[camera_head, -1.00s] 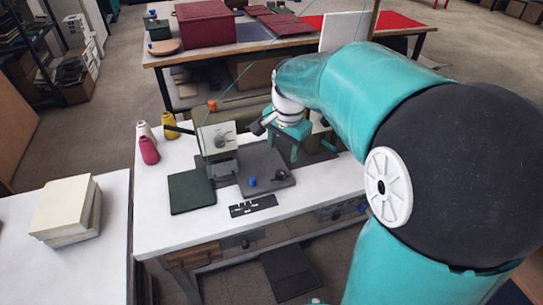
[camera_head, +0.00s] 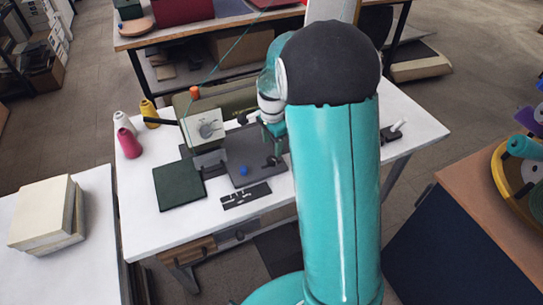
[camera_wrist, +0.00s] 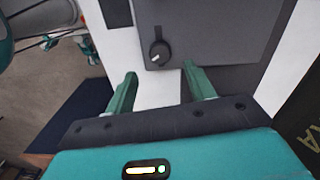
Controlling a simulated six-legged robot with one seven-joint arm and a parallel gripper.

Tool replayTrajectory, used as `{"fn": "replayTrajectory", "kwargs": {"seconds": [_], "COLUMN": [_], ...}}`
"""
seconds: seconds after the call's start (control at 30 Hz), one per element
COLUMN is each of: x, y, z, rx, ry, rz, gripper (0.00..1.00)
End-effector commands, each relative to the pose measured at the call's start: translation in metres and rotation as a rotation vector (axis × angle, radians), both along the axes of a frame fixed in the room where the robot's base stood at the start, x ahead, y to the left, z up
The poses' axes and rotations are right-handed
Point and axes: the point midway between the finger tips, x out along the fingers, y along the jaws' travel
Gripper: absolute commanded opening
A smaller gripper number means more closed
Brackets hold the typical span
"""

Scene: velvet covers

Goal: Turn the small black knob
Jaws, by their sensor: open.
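The small black knob (camera_wrist: 159,53) sits on a dark grey plate (camera_wrist: 215,30); a pale mark shows on its face. In the head view the knob (camera_head: 272,161) is near the plate's right side. My gripper (camera_wrist: 160,70) is open and empty, its two green fingers apart. In the wrist view the knob appears just beyond the fingertips, between their lines, and apart from them. In the head view my gripper (camera_head: 273,148) is close to the knob, partly hidden by my arm.
A sewing machine (camera_head: 207,128) stands left of the knob on the white table (camera_head: 165,225). A blue knob (camera_head: 245,171), a black slotted strip (camera_head: 246,195) and a dark green square (camera_head: 179,185) lie nearby. Several thread cones (camera_head: 130,143) stand at the back left.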

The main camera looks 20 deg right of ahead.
Motion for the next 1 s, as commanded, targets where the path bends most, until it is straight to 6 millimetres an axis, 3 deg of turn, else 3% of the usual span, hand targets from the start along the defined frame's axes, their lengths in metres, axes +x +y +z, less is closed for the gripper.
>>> {"fn": "replayTrajectory", "kwargs": {"seconds": [0.3, 0.47, 0.73, 0.77, 0.9, 1.0], "x": [0.002, 0.003, 0.004, 0.004, 0.004, 0.004], "y": [0.0, 0.0, 0.0, 0.0, 0.0, 0.0], "z": [-0.058, -0.07, -0.072, -0.072, -0.072, -0.072], "rx": [0.001, 0.0, 0.0, 0.0, 0.0, 0.0], "ry": [0.002, -0.001, -0.002, -0.002, -0.002, -0.001], "rz": [0.0, 0.001, 0.001, 0.001, 0.001, 0.001], "gripper": [0.54, 0.54, 0.54, 0.52, 0.25, 0.1]}}
